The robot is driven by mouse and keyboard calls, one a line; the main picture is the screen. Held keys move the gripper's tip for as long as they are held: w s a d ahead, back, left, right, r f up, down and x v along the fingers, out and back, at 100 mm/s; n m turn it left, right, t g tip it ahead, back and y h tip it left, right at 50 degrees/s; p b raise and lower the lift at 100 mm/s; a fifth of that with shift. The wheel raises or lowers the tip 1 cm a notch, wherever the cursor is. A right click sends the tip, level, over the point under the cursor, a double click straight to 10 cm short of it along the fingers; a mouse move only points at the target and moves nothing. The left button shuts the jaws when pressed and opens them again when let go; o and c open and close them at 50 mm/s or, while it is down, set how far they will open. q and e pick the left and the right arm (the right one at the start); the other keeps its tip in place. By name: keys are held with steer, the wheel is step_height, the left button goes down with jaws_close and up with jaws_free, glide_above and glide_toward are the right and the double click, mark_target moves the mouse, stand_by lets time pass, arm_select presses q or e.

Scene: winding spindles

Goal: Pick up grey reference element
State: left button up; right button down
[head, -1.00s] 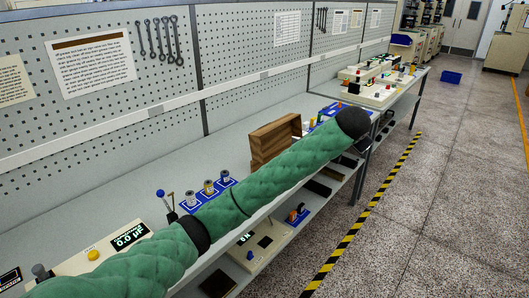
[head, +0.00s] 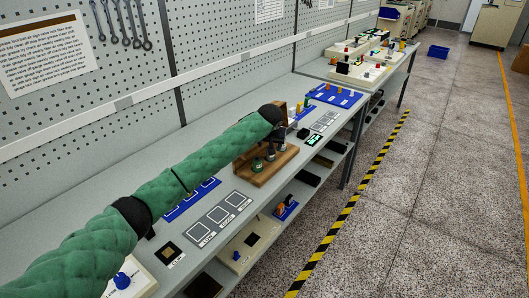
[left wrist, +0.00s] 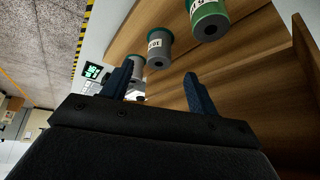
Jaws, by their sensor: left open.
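A wooden stand (head: 245,177) on the bench carries a short row of small cylinders. In the left wrist view the nearest cylinder (left wrist: 208,20) is green with a grey end. The middle cylinder (left wrist: 157,48) is grey with a green rim and a pale label. A third grey cylinder (left wrist: 137,66) is partly hidden by a finger. I cannot tell for certain which is the grey reference element. My left gripper (left wrist: 160,72) is open with nothing held, its blue fingers pointing at the row. In the head view my arm hides the gripper and part of the stand.
A mat with printed squares (head: 220,219) lies in front of the stand, and a small digital display (head: 314,140) to its right. A blue tray (head: 335,95) stands farther along the bench.

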arm_select(q)
steer(key=shift+w+d+f+n+p, duration=0.1)
steer(key=shift+w+f+n+p, duration=0.3)
steer(key=shift+f, duration=0.2)
steer(key=shift+w+d+f+n+p, duration=0.1)
steer(key=shift+w+f+n+p, duration=0.25)
steer(key=shift+f, duration=0.25)
steer(key=p+x, duration=0.2)
steer(key=x, duration=0.1)
steer(key=shift+w+a+f+p, duration=0.15)
steer(key=shift+w+f+p, duration=0.05)
steer(key=shift+f+p, duration=0.1)
steer(key=shift+w+f, duration=0.25)
steer(key=shift+f, duration=0.25)
steer(key=c, duration=1.1)
arm_select(e)
steer(key=s+d+f, duration=0.3)
steer(key=s+f, duration=0.2)
steer(key=shift+t, duration=0.3)
